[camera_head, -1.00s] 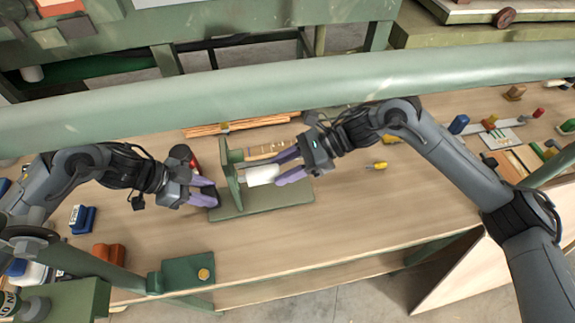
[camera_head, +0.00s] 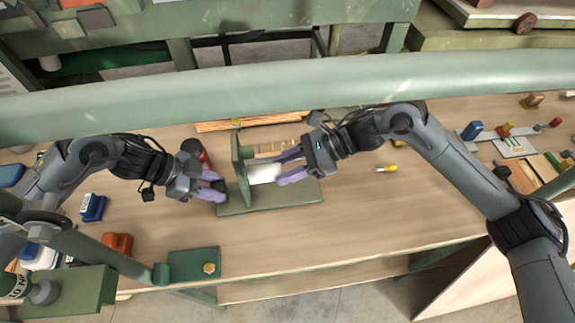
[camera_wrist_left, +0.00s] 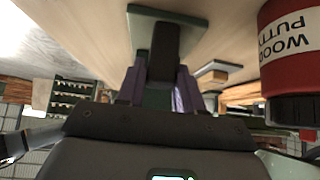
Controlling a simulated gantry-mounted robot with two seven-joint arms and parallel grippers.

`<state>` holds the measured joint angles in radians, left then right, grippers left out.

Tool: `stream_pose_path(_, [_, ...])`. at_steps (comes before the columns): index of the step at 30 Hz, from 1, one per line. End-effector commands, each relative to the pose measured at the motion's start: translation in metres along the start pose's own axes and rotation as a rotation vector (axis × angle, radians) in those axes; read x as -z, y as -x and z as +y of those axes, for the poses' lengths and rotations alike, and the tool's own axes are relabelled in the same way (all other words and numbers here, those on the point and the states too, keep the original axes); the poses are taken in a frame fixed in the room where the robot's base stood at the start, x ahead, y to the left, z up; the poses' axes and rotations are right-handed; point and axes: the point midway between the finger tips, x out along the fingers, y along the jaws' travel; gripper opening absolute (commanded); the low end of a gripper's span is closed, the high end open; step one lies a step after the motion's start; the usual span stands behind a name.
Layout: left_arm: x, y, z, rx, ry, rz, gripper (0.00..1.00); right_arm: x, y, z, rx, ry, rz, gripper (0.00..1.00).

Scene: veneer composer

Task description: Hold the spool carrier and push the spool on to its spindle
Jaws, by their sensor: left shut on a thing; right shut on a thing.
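The spool carrier is a green base plate (camera_head: 290,192) with an upright green wall (camera_head: 243,172) near its left end. My left gripper (camera_head: 222,186) is shut on the dark grip block at the carrier's left end. In the left wrist view, its purple fingers flank this dark block (camera_wrist_left: 163,52), with the green base (camera_wrist_left: 196,22) beyond. My right gripper (camera_head: 281,170) is shut on the white spool (camera_head: 263,174), right of the wall. The spool lies sideways above the base, its left end at or very close to the wall. The spindle is hidden.
A red wood putty can (camera_wrist_left: 283,55) stands close beside my left gripper. Wooden strips (camera_head: 250,122) lie behind the carrier. A yellow-handled tool (camera_head: 389,169) lies to the right. A green block (camera_head: 193,264) sits at the front edge. The table in front of the carrier is clear.

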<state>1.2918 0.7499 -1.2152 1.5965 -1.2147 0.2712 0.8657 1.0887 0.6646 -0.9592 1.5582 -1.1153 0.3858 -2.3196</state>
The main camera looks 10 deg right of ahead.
Motion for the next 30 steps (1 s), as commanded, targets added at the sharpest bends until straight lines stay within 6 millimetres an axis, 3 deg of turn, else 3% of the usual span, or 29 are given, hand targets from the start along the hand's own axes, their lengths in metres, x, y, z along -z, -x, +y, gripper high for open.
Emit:
stream_pose_path(23, [0.0003,-0.0001,0.0000,0.000,0.000,0.000,0.00,-0.0022,-0.0029,0.0001,0.000,0.001,-0.001,0.14])
stream_pose_path(24, [0.0003,-0.0001,0.0000,0.000,0.000,0.000,0.00,-0.0022,-0.0031,0.0001,0.000,0.001,-0.001,0.45])
stream_pose_path(30, [0.0003,-0.0001,0.0000,0.000,0.000,0.000,0.00,-0.0019,-0.0030,0.0001,0.000,0.001,0.000,0.73])
